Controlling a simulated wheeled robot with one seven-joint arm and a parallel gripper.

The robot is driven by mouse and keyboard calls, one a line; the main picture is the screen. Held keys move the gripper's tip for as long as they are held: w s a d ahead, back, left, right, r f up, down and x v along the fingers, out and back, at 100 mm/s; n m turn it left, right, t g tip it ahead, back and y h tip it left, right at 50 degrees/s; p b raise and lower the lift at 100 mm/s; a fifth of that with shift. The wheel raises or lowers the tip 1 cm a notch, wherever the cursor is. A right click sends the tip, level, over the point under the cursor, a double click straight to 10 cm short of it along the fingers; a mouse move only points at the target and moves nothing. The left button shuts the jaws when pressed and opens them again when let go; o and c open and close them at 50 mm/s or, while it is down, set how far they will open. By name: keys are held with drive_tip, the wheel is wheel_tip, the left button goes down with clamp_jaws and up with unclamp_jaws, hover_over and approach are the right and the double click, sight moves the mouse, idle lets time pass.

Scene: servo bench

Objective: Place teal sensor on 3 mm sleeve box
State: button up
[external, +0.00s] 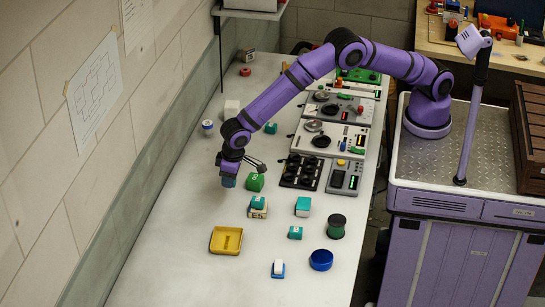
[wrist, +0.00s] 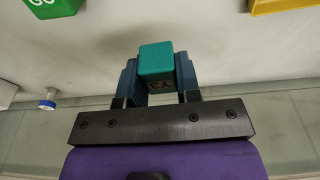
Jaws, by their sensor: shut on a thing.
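My gripper (external: 229,182) hangs above the white bench, left of the green box. In the wrist view its two blue fingers (wrist: 158,75) are shut on a teal block (wrist: 156,62) with a dark mark on its near face. The block is held off the bench. In the external view it is hard to tell from the fingers. No label in view reads as 3 mm sleeve. A pale box (external: 257,213) with a teal block (external: 258,202) on top stands below and right of my gripper. A teal-and-white box (external: 303,208) stands farther right.
The green box (external: 255,182) is close beside my gripper; it also shows in the wrist view (wrist: 52,7). A yellow tray (external: 226,240), small teal block (external: 295,233), green spool (external: 336,227) and blue round container (external: 321,260) lie nearer. The wall runs along the left.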

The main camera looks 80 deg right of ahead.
drive_tip(key=s, duration=1.7)
drive_tip(key=s+d, duration=0.6)
drive_tip(key=s, duration=0.4)
drive_tip(key=s+d, duration=0.6)
drive_tip(key=s, duration=0.4)
hover_over(302, 202)
wheel_tip(302, 202, down, 2)
drive_tip(key=shift+s+a+f+m, duration=0.1)
drive_tip(key=shift+s+m, duration=0.05)
drive_tip(key=shift+m, duration=0.15)
drive_tip(key=shift+s+f, duration=0.1)
drive_tip(key=shift+f, duration=1.65)
drive_tip(key=o, duration=0.9)
drive_tip(key=shift+f, duration=0.1)
